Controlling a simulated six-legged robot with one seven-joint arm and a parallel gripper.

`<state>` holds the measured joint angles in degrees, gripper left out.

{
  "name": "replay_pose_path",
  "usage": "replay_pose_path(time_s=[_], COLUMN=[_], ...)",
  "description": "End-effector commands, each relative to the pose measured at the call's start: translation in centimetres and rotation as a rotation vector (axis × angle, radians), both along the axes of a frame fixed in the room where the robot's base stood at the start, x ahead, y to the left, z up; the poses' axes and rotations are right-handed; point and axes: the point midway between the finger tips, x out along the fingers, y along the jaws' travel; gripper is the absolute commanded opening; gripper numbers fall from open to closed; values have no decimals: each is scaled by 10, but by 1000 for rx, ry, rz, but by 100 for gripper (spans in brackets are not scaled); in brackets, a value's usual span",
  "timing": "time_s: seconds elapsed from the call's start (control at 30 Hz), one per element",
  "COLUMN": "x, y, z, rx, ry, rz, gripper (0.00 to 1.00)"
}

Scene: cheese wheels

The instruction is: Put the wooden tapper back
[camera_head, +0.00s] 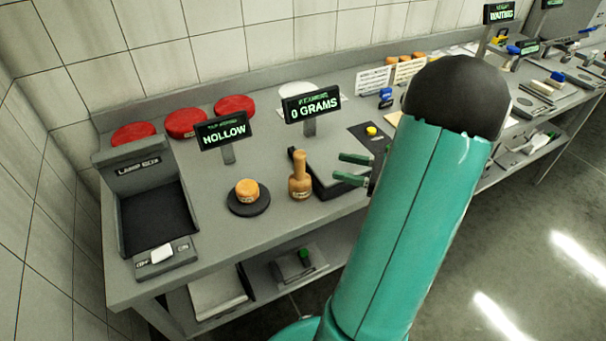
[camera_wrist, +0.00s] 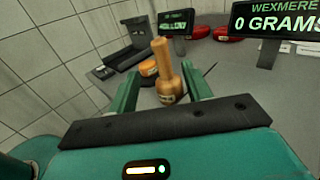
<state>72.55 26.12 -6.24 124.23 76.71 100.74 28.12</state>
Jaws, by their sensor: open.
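The wooden tapper (camera_head: 300,178) stands upright on the grey bench, handle up, between the round black pad and the scale. It also shows in the wrist view (camera_wrist: 167,75), ahead of my gripper and between the lines of its two fingers. My gripper (camera_head: 352,170) has green fingers, spread apart and empty, over the scale to the right of the tapper. In the wrist view my gripper (camera_wrist: 160,90) points toward the tapper. A small orange cheese wheel (camera_head: 247,188) sits on the black pad (camera_head: 249,206), under a sign reading HOLLOW (camera_head: 223,130).
The dark scale (camera_head: 328,184) has a display reading 0 GRAMS (camera_head: 312,106). A lamp box (camera_head: 152,205) stands at the left end. Several red cheese wheels (camera_head: 186,122) lie along the back. A yellow button (camera_head: 371,131) is on a dark mat. Bench space in front of the tapper is clear.

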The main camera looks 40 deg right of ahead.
Motion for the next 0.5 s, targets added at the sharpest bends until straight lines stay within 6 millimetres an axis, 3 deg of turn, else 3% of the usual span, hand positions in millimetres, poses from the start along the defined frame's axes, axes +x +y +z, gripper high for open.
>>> replay_pose_path(time_s=[0.13, 0.23, 0.37, 0.5], x=[2, 15, 36, 45], y=[4, 26, 84, 158], z=[1, 7, 18, 27], rx=[-10, -70, -249, -529], ry=[4, 26, 74, 106], rz=[14, 89, 287, 557], gripper=[49, 49, 49, 49])
